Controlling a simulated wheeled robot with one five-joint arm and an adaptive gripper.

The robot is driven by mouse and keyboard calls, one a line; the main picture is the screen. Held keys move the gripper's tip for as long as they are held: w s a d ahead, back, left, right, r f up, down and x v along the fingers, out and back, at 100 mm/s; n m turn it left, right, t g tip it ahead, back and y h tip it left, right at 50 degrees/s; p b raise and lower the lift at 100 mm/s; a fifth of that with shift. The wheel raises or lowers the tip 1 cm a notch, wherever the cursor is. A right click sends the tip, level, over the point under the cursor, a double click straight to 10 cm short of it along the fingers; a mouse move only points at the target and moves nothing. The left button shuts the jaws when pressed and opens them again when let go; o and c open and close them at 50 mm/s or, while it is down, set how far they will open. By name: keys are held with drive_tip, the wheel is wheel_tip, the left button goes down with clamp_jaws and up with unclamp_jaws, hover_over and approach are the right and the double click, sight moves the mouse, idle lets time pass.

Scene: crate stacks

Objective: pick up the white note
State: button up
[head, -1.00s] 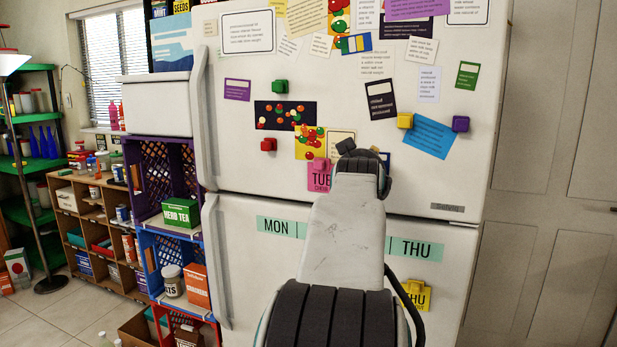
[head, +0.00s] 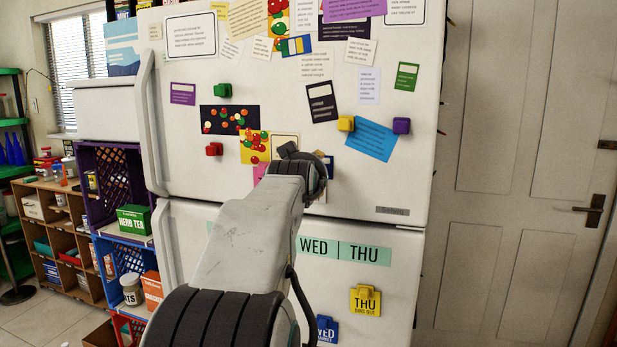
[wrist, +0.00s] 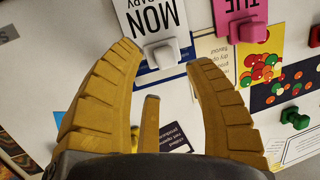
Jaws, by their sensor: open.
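The white note (wrist: 146,20) reads MON and is upside down at the top of the wrist view. A white magnet (wrist: 165,52) holds it to the fridge. My gripper (wrist: 165,56) is open and empty, its two yellow fingers spread to either side of the note's magnet. I cannot tell whether a finger touches the note. In the head view my arm hides the white note, and my gripper is not clearly seen there.
A pink TUE note (wrist: 246,12) with a pink magnet (wrist: 242,30) hangs close by the right finger. The fridge door (head: 300,85) bears several other papers and magnets. A yellow THU note (head: 365,302) is lower down. Crates (head: 112,180) stand left of the fridge.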

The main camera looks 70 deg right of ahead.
drive_tip(key=shift+p+x, duration=1.25)
drive_tip(key=shift+x, duration=0.65)
drive_tip(key=c, duration=0.9)
